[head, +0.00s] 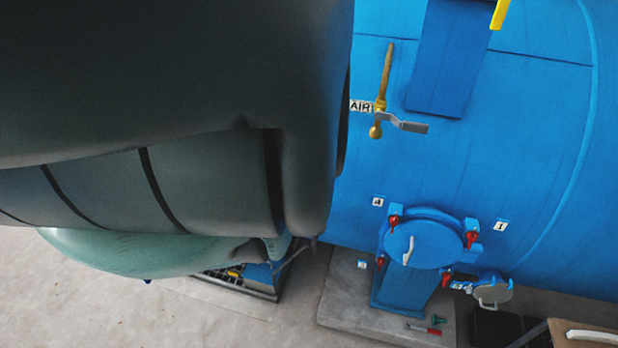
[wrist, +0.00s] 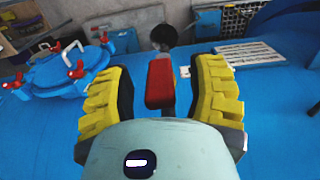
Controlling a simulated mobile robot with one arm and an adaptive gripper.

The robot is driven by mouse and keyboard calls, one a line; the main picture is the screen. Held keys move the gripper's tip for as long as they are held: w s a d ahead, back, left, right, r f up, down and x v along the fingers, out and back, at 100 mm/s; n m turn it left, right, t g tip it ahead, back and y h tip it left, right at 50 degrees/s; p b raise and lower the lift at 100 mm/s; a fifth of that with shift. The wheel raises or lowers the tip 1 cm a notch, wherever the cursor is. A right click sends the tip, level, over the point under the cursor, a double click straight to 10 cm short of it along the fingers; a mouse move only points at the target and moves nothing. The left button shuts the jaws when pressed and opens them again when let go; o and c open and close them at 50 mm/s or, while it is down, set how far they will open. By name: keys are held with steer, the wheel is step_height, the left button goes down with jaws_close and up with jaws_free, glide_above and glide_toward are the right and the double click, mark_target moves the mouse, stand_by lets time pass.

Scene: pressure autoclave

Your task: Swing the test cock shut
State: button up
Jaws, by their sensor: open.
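In the wrist view, my gripper (wrist: 162,70) is open, with its yellow-padded fingers on either side of a red lever handle (wrist: 160,85). I take this lever to be the test cock's handle, but no label shows on it. It points along the fingers, with a grey part beneath it. I cannot tell whether either finger touches it. The cock's body is mostly hidden. In the head view, my arm covers the left side and hides the fingers and this red handle.
A brass valve (head: 378,118) with a grey lever stands by the AIR label on the blue vessel (head: 540,130). A round blue hatch (head: 420,243) with red-handled clamps is below; it also shows in the wrist view (wrist: 62,75). A white slatted plate (wrist: 248,53) lies right.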

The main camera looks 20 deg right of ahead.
jaws_close()
stand_by(0.3)
